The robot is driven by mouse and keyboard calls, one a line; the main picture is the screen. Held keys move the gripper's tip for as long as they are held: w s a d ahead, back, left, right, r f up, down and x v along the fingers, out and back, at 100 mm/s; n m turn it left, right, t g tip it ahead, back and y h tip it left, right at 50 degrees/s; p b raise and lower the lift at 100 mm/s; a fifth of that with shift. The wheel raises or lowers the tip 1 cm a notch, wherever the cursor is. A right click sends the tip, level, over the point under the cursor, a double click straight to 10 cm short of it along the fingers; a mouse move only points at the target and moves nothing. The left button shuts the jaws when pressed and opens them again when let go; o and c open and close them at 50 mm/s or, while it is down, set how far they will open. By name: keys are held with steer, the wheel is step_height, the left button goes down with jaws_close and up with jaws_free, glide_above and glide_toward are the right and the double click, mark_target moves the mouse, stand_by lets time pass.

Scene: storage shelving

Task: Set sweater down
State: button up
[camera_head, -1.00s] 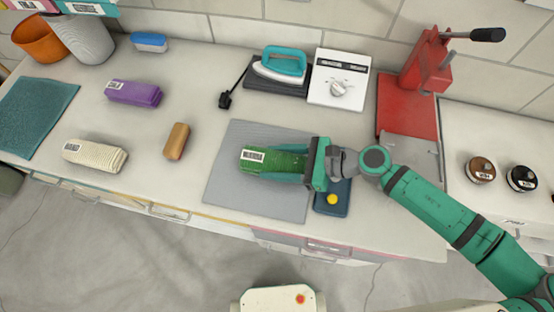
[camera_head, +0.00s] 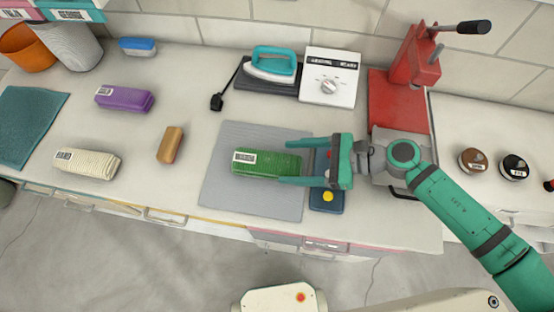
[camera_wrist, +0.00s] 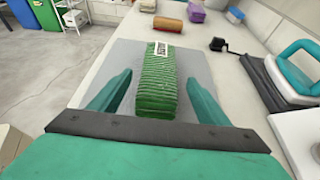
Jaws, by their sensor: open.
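The sweater is a folded green ribbed bundle (camera_head: 262,164) with a white label at its left end. It lies on the grey mat (camera_head: 250,203) on the counter. My gripper (camera_head: 290,163) is open at the sweater's right end, with its fingers apart on either side of that end. In the wrist view the sweater (camera_wrist: 161,75) lies between the two open fingertips (camera_wrist: 158,82), with a gap visible on both sides. The mat (camera_wrist: 123,58) shows around it.
A teal iron (camera_head: 272,65), a white scale-like box (camera_head: 328,84) and a red lever press (camera_head: 416,60) stand behind. A purple bundle (camera_head: 125,99), a cream bundle (camera_head: 87,164) and a tan roll (camera_head: 170,145) lie left. A dark pad with buttons (camera_head: 327,197) sits beside the mat.

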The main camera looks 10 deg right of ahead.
steer(key=shift+v, duration=2.4)
steer(key=shift+w, duration=0.1)
